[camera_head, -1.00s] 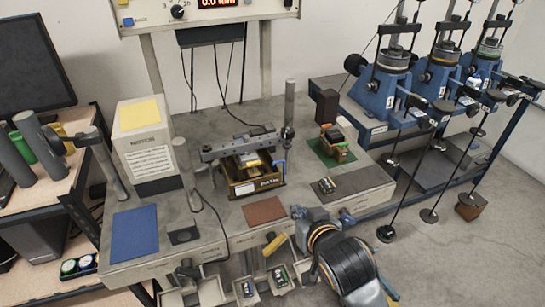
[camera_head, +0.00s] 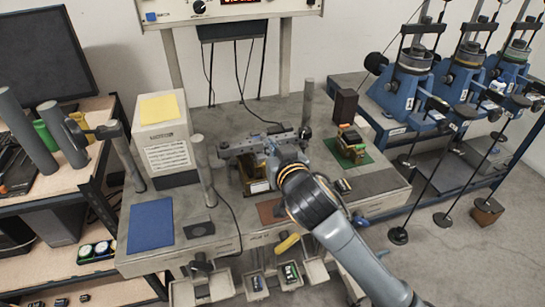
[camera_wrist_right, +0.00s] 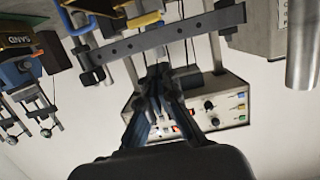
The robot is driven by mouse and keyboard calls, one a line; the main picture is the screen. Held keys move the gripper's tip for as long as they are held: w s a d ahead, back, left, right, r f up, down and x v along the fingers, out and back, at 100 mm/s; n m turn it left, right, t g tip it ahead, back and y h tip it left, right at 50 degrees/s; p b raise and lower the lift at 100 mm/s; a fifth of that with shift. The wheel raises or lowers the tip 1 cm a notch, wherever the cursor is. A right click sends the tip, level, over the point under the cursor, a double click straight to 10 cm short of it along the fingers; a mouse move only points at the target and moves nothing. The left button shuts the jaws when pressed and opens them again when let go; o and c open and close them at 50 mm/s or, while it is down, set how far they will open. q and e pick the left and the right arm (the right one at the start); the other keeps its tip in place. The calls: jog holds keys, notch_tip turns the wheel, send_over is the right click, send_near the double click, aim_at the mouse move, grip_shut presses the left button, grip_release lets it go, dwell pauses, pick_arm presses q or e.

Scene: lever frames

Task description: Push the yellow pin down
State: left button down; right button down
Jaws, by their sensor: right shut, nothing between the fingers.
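A lever fixture with a dark cross beam (camera_head: 258,143) stands in the middle of the grey bench. In the wrist view the beam (camera_wrist_right: 160,38) crosses the top, with a small yellow piece (camera_wrist_right: 146,19) just beyond it; I cannot tell whether this is the yellow pin. My right gripper (camera_wrist_right: 157,72) is shut and empty, its fingertips close to the beam; contact cannot be told. In the head view my right arm reaches over the fixture's right half and hides much of it. A yellow handle-like piece (camera_head: 287,243) sits at the bench's front edge. My left gripper is out of view.
A grey post (camera_head: 307,103) rises right of the beam and another post (camera_head: 202,165) stands to its left. A blue mat (camera_head: 150,224) lies at the left. A box with a yellow top (camera_head: 160,108) stands behind. Small open bins (camera_head: 220,286) hang in front.

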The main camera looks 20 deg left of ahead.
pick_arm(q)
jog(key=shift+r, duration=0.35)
pick_arm(e)
notch_tip(320, 180, down, 4)
jog(key=shift+s+d+r, duration=0.1)
jog(key=shift+s, duration=0.05)
